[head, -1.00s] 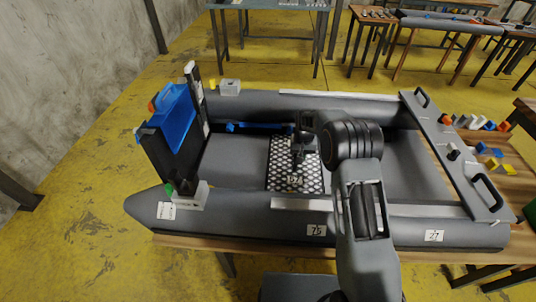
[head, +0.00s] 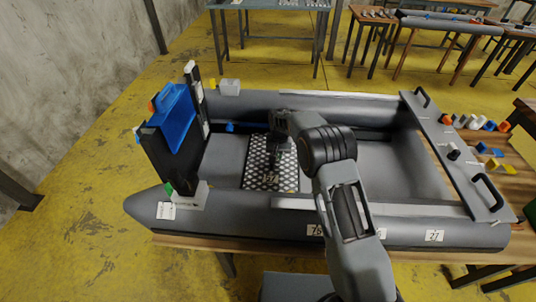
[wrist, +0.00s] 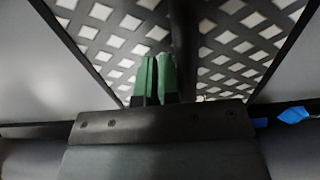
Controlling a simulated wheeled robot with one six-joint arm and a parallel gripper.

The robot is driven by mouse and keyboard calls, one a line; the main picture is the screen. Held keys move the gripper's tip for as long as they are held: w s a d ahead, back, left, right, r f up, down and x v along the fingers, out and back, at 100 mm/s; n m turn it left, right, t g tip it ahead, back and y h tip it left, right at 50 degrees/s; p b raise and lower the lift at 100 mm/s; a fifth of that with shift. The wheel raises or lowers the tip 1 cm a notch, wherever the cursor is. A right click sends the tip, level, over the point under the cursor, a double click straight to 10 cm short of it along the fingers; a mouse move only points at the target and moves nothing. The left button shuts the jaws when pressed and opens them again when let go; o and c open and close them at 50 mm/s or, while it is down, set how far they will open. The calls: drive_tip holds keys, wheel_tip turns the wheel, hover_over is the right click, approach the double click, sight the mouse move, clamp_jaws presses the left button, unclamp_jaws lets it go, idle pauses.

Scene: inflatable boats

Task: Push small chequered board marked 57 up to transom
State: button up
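The small chequered board (head: 258,175), black with white diamonds, lies flat on the boat floor. Its label is too small to read surely. The transom (head: 160,152), a dark upright panel with a blue cover, stands at the boat's left end. Bare grey floor shows between board and transom. My gripper (head: 275,158) is down over the board, partly hidden by my arm. In the wrist view its two green fingers (wrist: 157,78) are together with only a thin gap, nothing seen between them. A dark upright bar (wrist: 185,35) stands just beyond them; contact is unclear.
The boat's grey side tubes (head: 240,215) bound the floor at front and back. A blue piece (head: 230,127) lies near the far tube, left of my arm. A grey bench board (head: 450,150) crosses the right end. Small coloured blocks (head: 488,157) lie beyond it.

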sight(268, 153)
drive_tip(key=shift+a, duration=1.95)
drive_tip(key=shift+d, duration=1)
drive_tip(key=shift+r+p, duration=2.8)
drive_tip(key=shift+r, duration=1.7)
